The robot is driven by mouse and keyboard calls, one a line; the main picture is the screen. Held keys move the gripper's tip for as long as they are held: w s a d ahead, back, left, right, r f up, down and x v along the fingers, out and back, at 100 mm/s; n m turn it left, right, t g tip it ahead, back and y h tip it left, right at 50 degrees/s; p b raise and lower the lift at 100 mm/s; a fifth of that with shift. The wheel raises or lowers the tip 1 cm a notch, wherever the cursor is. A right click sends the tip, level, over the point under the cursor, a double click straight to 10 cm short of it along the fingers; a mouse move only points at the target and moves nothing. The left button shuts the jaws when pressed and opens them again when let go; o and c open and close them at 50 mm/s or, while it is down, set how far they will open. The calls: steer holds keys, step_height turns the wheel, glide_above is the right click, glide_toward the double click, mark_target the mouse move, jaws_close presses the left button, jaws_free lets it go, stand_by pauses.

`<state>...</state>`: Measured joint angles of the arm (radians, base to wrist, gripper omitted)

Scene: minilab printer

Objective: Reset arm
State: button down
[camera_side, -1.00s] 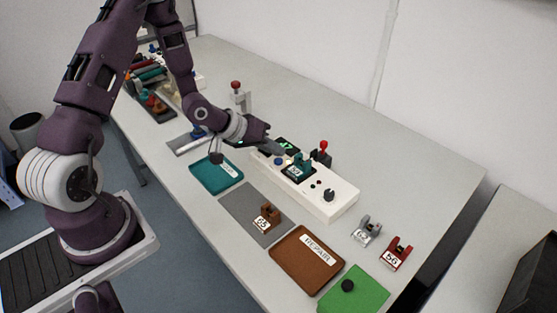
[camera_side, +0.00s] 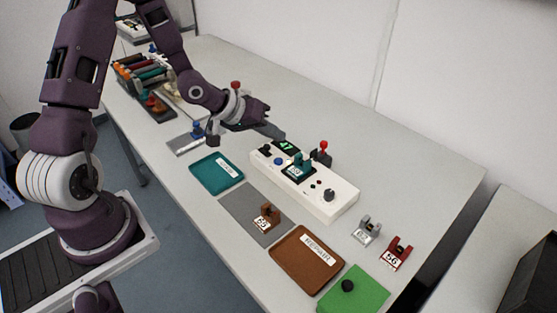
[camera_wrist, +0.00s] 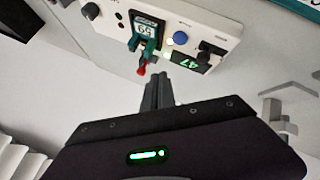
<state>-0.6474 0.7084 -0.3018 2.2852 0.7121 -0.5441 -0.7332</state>
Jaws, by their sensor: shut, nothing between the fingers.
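My gripper (camera_side: 270,130) is in the air above the table, behind the left end of the white control box (camera_side: 330,203). In the wrist view my gripper's fingers (camera_wrist: 158,88) are together and empty, pointing at the box (camera_wrist: 108,22). A teal part labelled 59 (camera_wrist: 147,35) sits on the box; it also shows in the side view (camera_side: 299,167). A green display (camera_wrist: 189,64) reads 47. A red-topped lever (camera_side: 322,150) stands behind the box. The gripper is apart from all of these.
Grey (camera_side: 367,230) and red (camera_side: 397,250) parts lie right.

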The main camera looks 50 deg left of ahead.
steer(key=s+r+m+g+y, duration=0.1)
steer(key=s+r+m+y, duration=0.1)
steer(key=s+r, duration=0.35)
steer(key=s+r+m+g+y, duration=0.1)
steer(key=s+r+y, duration=0.2)
steer(key=r, duration=0.5)
steer(key=s+d+r+m+h, duration=0.1)
steer(key=s+d+r, duration=0.2)
steer(key=s, duration=0.6)
steer(key=s+d+r+m+g+h, duration=0.1)
steer(key=s+d+r, duration=0.2)
steer(key=s, duration=0.7)
steer(key=shift+s+d, duration=0.15)
steer(key=shift+d, duration=0.45)
